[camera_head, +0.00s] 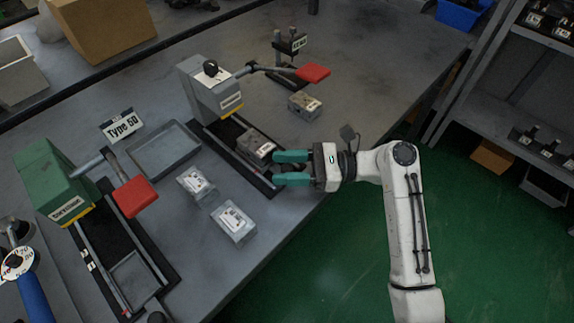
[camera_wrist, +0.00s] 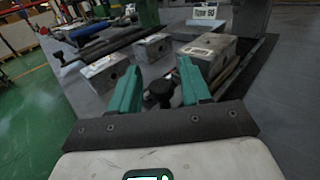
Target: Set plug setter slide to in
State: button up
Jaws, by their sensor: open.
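A grey machine (camera_head: 215,88) with a red-ended lever (camera_head: 312,73) stands on the bench, with a black rail base (camera_head: 222,135) running from it toward my gripper (camera_head: 277,168). A metal block (camera_head: 256,147) sits on that base near its outer end. I cannot read its label, so I cannot tell for sure that it is the plug setter. My gripper is open at the outer end of the base. In the wrist view a black knob (camera_wrist: 160,89) shows between the two green fingers (camera_wrist: 160,72), apart from both. The metal block (camera_wrist: 205,50) shows just beyond the fingers.
A green machine (camera_head: 50,180) with a red-ended lever (camera_head: 135,196) stands at left. Loose blocks (camera_head: 234,223) and (camera_head: 195,182) lie near a grey tray (camera_head: 164,150). Another block (camera_head: 304,106) lies beyond my gripper. The bench edge runs beneath my gripper, with green floor (camera_head: 350,250) beyond.

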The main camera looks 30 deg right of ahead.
jog(key=v, duration=1.1)
